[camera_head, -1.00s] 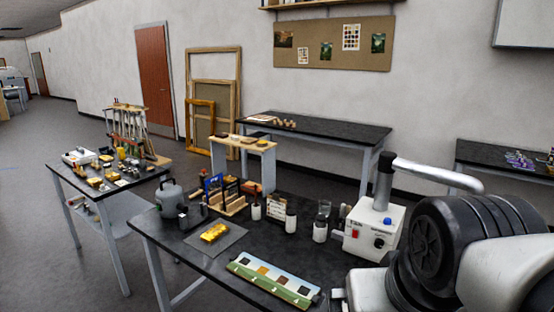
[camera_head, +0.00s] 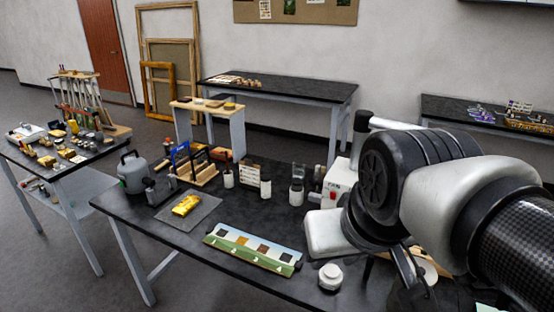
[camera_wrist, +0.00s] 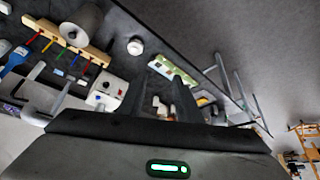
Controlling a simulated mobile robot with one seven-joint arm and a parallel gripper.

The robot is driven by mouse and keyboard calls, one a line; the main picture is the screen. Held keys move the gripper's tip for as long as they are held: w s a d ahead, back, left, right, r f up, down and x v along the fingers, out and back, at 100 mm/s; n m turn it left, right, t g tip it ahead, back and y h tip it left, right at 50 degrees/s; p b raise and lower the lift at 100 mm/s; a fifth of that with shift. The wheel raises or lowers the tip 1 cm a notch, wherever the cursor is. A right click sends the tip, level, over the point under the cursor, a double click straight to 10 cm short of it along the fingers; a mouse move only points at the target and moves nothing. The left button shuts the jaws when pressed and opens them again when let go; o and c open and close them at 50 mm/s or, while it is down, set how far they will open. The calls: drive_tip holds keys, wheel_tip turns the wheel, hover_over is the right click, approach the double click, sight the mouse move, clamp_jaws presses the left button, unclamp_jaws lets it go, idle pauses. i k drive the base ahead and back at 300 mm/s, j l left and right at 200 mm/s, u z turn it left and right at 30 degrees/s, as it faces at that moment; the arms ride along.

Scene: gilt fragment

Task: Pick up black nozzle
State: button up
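A black upright cylinder (camera_head: 362,121), which looks like the black nozzle, sits at the end of a white pipe above the white control box (camera_head: 332,188). My arm hides the rest of the pipe and much of the box in the head view. In the wrist view the white box (camera_wrist: 108,88) lies left of my fingers, with a pale pipe beside it; I cannot make out the nozzle there. My gripper (camera_wrist: 158,82) shows two dark fingers with a gap between them. It is open, and no object is visibly held.
The black worktable (camera_head: 150,215) bears a green-blue strip (camera_head: 254,248), a yellow piece on a grey mat (camera_head: 188,211), several bottles and a white round knob (camera_head: 330,275). A tool rack (camera_wrist: 65,45) shows in the wrist view. A second table (camera_head: 290,90) stands behind.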

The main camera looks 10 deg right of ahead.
sight(369, 261)
drive_tip(key=i+j+z, duration=0.15)
drive_tip(key=z, duration=0.3)
drive_tip(key=i+j+z, duration=0.15)
drive_tip(key=z, duration=1.05)
